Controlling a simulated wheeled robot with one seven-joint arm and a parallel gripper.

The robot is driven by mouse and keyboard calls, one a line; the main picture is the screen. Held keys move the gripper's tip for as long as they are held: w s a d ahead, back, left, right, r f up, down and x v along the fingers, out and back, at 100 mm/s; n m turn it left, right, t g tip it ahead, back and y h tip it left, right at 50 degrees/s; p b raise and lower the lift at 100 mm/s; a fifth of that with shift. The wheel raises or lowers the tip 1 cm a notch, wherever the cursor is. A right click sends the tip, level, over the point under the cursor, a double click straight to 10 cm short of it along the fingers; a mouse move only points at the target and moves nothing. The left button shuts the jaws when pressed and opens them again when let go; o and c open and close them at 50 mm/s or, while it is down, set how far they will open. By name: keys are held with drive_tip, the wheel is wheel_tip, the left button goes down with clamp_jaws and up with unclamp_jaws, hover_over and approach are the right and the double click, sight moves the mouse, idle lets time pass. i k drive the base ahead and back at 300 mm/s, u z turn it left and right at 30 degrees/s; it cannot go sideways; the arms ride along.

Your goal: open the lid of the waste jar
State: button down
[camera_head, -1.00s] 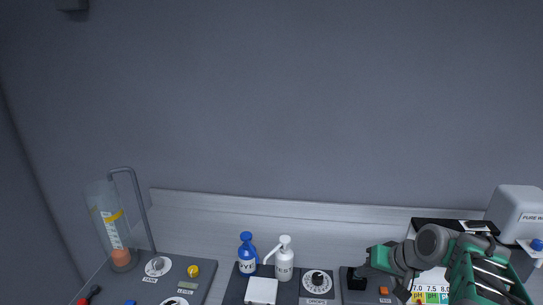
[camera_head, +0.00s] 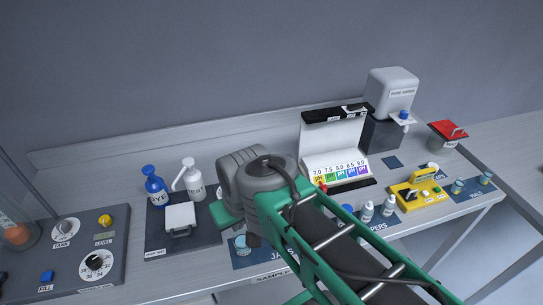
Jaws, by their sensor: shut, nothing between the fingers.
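The waste jar (camera_head: 442,144) stands at the far right of the bench, a grey container with a label on its front. Its red lid (camera_head: 449,130) lies flat over the top and looks closed, with a thin pale handle or bar on it. My gripper (camera_head: 253,240) is a small dark shape under my green and grey wrist, low in the middle of the picture. It is shut and empty, well to the left of the waste jar. My wrist and forearm hide much of it, and its fingertips are not clear.
A pure water dispenser (camera_head: 392,95) and a pH colour chart (camera_head: 335,150) stand left of the jar. A yellow device (camera_head: 417,194) and small bottles (camera_head: 367,211) sit in front. Blue and white pump bottles (camera_head: 155,186) stand left of my arm.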

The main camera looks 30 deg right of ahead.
sight(448, 130)
drive_tip(key=z, duration=0.8)
drive_tip(key=k, duration=1)
drive_tip(key=z, duration=2.2)
drive_tip(key=i, duration=1.45)
drive_tip(key=u, duration=1.35)
